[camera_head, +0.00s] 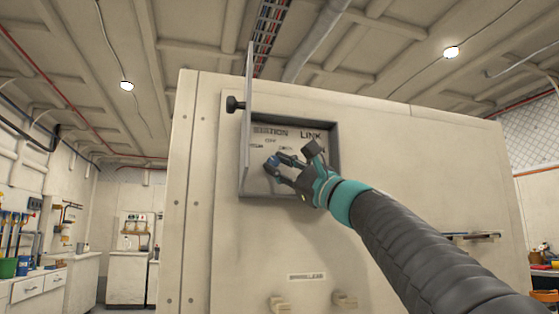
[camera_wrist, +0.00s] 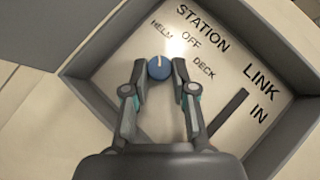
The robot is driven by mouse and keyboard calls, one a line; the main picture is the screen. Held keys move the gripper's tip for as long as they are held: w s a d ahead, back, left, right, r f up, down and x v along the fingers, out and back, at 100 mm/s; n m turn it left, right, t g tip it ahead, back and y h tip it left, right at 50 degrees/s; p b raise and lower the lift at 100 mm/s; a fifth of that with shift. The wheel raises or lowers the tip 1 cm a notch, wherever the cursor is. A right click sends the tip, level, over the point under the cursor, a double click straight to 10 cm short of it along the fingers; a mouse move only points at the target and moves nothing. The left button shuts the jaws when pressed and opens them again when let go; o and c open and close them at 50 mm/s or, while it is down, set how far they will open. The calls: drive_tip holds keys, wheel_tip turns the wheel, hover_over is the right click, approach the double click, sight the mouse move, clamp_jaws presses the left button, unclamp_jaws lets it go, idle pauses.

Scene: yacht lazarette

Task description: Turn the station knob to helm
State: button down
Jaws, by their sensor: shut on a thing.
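The station knob is a small round blue knob (camera_wrist: 158,69) on the pale panel (camera_wrist: 150,110) inside a grey-framed recess. Its white mark points up in the wrist view, toward the HELM label (camera_wrist: 161,29). OFF (camera_wrist: 191,38) is up and right of the knob, and DECK (camera_wrist: 204,67) is to its right. My gripper (camera_wrist: 159,72) is shut on the knob, with one finger on each side of it. In the head view my gripper (camera_head: 274,162) reaches into the recess from the right and hides much of the knob.
A dark bar (camera_wrist: 228,112) under the LINK and IN labels stands close to my right finger. The recess's grey frame (camera_head: 336,155) surrounds the panel. An open cover (camera_head: 247,125) with a black handle (camera_head: 234,104) stands out at the left.

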drive_tip(key=shift+g, duration=0.3)
drive_tip(key=c, duration=0.9)
unclamp_jaws()
drive_tip(key=shift+c, duration=0.2)
drive_tip(key=v, duration=1.2)
drive_tip(key=shift+f, duration=0.1)
